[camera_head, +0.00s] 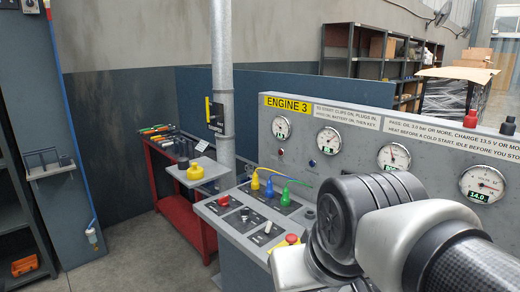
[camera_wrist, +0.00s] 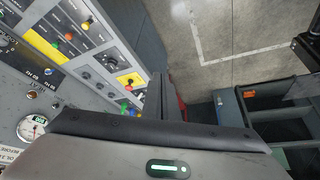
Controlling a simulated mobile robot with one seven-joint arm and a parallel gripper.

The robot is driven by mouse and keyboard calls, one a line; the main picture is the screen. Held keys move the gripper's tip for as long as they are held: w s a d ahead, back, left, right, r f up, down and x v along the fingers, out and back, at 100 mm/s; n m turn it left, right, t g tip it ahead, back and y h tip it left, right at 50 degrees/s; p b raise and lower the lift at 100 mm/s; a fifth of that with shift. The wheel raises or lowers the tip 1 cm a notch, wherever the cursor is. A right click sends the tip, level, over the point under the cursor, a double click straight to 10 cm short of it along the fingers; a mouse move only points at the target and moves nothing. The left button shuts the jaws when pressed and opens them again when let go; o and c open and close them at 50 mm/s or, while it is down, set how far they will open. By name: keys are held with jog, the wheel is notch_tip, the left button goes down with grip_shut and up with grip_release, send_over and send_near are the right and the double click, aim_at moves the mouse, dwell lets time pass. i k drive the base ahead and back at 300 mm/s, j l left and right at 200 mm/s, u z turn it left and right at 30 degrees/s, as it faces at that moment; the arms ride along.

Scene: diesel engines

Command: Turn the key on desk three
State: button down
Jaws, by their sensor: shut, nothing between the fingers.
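Desk three (camera_head: 208,212) is a grey console under a gauge panel (camera_head: 298,152) with a yellow "ENGINE 3" label (camera_head: 288,104). Its top bears yellow, blue and green plugs with cables, small switches, a dark round control (camera_head: 308,214) and a red stop button (camera_head: 291,239). I cannot tell for certain which control is the key. In the head view my arm covers the desk's right part and my gripper is hidden. In the wrist view my gripper (camera_wrist: 154,97) shows as dark, closed fingers, with nothing held. Console controls lie to its left; contact cannot be judged.
A grey pole (camera_head: 223,90) rises behind the desk. A red bench (camera_head: 180,213) with tools stands at the left. A dark shelf (camera_head: 22,225) is at the far left. Open concrete floor (camera_wrist: 225,28) shows in the wrist view.

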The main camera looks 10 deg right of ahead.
aim_at(245, 213)
jog(key=i+j+z, duration=0.15)
jog(key=z, duration=0.3)
jog(key=i+j+z, duration=0.2)
jog(key=z, duration=0.25)
jog(key=i+j+z, duration=0.15)
jog(key=j, duration=0.2)
jog(key=i+j+z, duration=0.15)
jog(key=j, duration=0.25)
jog(key=j+z, duration=0.1)
jog(key=j, duration=0.3)
jog(key=i+j, duration=0.1)
jog(key=j, duration=0.3)
jog(key=i+j, duration=0.15)
jog(key=j, duration=0.25)
jog(key=i+j, duration=0.1)
jog(key=j, duration=0.3)
jog(key=i+j+z, duration=0.1)
jog(key=j, duration=0.3)
jog(key=i+j, duration=0.15)
jog(key=j, duration=0.25)
